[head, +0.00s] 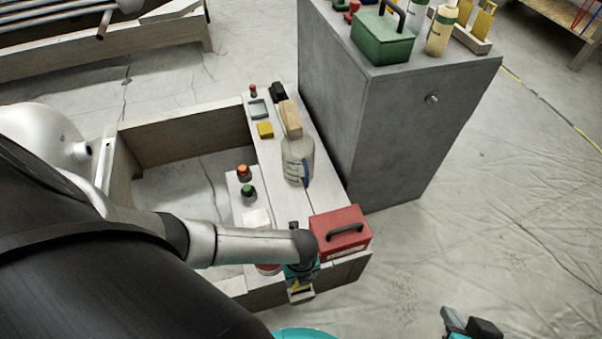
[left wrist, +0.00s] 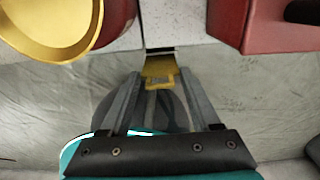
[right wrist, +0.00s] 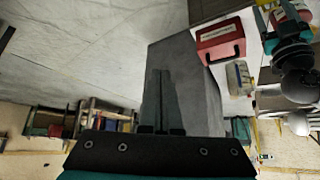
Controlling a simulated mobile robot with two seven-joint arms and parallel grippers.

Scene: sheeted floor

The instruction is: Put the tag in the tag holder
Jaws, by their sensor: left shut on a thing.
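My left gripper (head: 300,285) is at the near end of the bench, just in front of the red box. In the left wrist view, the left gripper (left wrist: 158,82) is shut on a small yellow tag (left wrist: 160,70). The tag's far end is close to a dark strip (left wrist: 160,50) at the bench edge; I cannot tell whether they touch. I cannot pick out the tag holder with certainty. My right gripper (head: 470,325) is off to the right over open floor, away from the bench. Its fingers look together and empty in the right wrist view (right wrist: 162,85).
A red box (head: 340,233) with a black handle sits right beside the left gripper. A jug (head: 298,160), a yellow block (head: 265,130) and red and green buttons stand on the bench (head: 325,190). A tall grey cabinet (head: 390,120) stands behind. The floor at right is clear.

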